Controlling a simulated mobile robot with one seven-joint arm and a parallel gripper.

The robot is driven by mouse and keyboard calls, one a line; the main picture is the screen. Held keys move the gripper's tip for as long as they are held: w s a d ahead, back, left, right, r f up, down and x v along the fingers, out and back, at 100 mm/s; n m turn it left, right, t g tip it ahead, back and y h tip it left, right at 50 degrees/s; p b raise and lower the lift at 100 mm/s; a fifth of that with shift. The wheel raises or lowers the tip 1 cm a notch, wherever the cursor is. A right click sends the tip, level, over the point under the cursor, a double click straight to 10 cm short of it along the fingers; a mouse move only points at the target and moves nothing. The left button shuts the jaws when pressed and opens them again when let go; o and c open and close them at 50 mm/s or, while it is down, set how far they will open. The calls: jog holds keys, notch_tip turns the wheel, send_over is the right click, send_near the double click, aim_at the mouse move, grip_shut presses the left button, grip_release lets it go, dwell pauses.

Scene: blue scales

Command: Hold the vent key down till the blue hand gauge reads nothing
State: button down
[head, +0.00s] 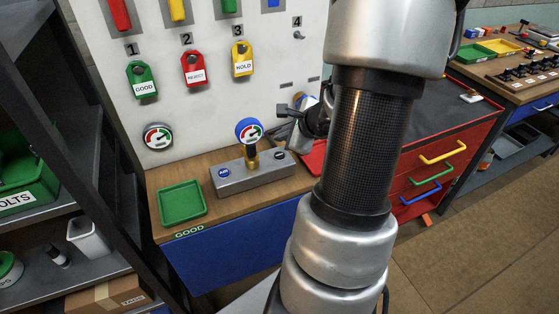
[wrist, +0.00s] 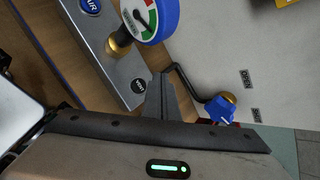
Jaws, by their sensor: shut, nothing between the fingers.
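The blue hand gauge (head: 249,131) stands upright on a brass fitting on a grey block (head: 255,178). Its white face has coloured bands; the needle is too small to read surely. In the wrist view the gauge (wrist: 150,18) is cut off at the top. A dark round key (head: 279,155), its label too small to read, sits at the block's right end; it also shows in the wrist view (wrist: 138,86). A blue key (wrist: 90,5) marked AIR is at the other end. My gripper (wrist: 160,78) is shut and empty, its tips beside the dark key; contact cannot be told.
A green tray (head: 182,203) marked GOOD lies left of the block. A second gauge (head: 158,136) is on the white board behind, under hanging tags. A bent dark rod and blue knob (wrist: 222,110) stand near my fingers. A red drawer cabinet (head: 440,160) is at right.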

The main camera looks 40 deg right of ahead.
aim_at(282, 157)
jog(key=shift+f+b, duration=1.45)
jog(key=shift+f, duration=0.4)
jog(key=shift+f, duration=0.1)
dwell(0.5)
jog(key=shift+f+b, duration=0.3)
jog(key=shift+b, duration=0.3)
jog(key=shift+f+b, duration=0.4)
jog(key=shift+b, duration=0.1)
dwell(1.4)
jog(key=shift+r, duration=0.1)
dwell(0.5)
jog(key=shift+r+p, duration=0.55)
jog(key=shift+r, duration=0.2)
jog(key=shift+r+p, duration=1.95)
jog(key=shift+r, duration=0.55)
